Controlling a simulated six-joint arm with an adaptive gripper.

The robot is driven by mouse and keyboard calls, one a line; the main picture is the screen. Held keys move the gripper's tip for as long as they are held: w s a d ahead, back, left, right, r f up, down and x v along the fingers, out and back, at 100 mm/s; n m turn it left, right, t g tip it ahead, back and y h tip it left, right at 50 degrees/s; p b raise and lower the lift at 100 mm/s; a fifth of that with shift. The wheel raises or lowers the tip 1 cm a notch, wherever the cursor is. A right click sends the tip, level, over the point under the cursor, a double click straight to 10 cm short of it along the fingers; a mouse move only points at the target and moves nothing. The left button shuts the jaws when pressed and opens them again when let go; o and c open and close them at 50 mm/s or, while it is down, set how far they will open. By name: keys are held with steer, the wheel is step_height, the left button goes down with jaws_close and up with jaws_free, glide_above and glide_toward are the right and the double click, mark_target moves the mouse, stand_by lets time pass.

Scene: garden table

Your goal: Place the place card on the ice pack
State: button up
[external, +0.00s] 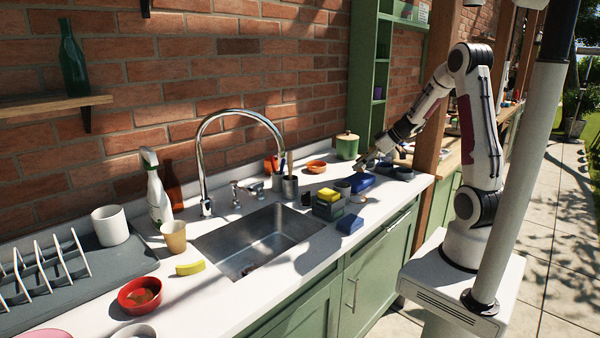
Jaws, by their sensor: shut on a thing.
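A flat blue block (360,182), which looks like the ice pack, lies on the white counter at the right, beside a small grey cup. My gripper (368,165) is just above and behind this block, pointing down and to the left. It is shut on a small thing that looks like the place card. The fingers and the held thing are tiny and dark here, so its outline and tilt are unclear. I cannot tell whether it touches the block.
A second blue block (350,225) lies near the counter's front edge. Yellow and green sponges (328,203) stack beside the sink (262,240). Grey bowls (398,173) sit right of the ice pack. A green canister (347,147) and an orange bowl (316,167) stand behind.

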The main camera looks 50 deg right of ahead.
mark_target(364, 167)
steer(key=shift+f, duration=1.9)
steer(key=shift+f, duration=0.1)
steer(key=o, duration=1)
steer(key=shift+s+d+r, duration=0.2)
steer(key=shift+s+r, duration=0.2)
steer(key=shift+r, duration=0.2)
steer(key=v, duration=1)
steer(key=shift+s+r, duration=0.25)
steer(key=shift+s, duration=0.1)
